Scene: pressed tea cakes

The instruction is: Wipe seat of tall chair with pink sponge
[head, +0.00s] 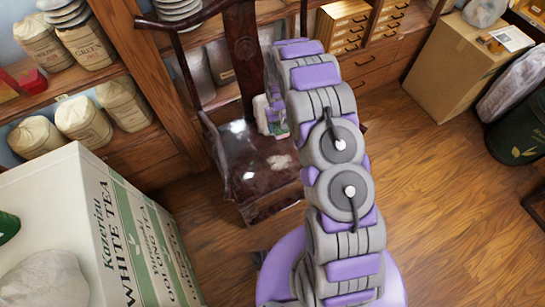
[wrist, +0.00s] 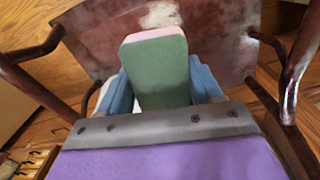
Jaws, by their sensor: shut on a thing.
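The tall chair (head: 230,180) is dark, glossy wood with a high back and arms, left of centre in the head view. Its seat (head: 252,178) has a pale whitish patch near the front and a bright spot toward the back left. In the wrist view the seat (wrist: 105,40) shows whitish smudges at the top and right. My gripper (wrist: 162,85), with blue fingers, is shut on the sponge (wrist: 158,72), which shows a green face and a pink edge. The sponge is over the seat; I cannot tell whether it touches. My arm hides part of the chair in the head view.
A large white tea box (head: 140,235) stands at the front left. Shelves with tea sacks (head: 85,120) are behind it. A cardboard box (head: 455,75) and a dark green bin (head: 518,135) stand at the right. The wooden floor (head: 440,200) right of my arm is clear.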

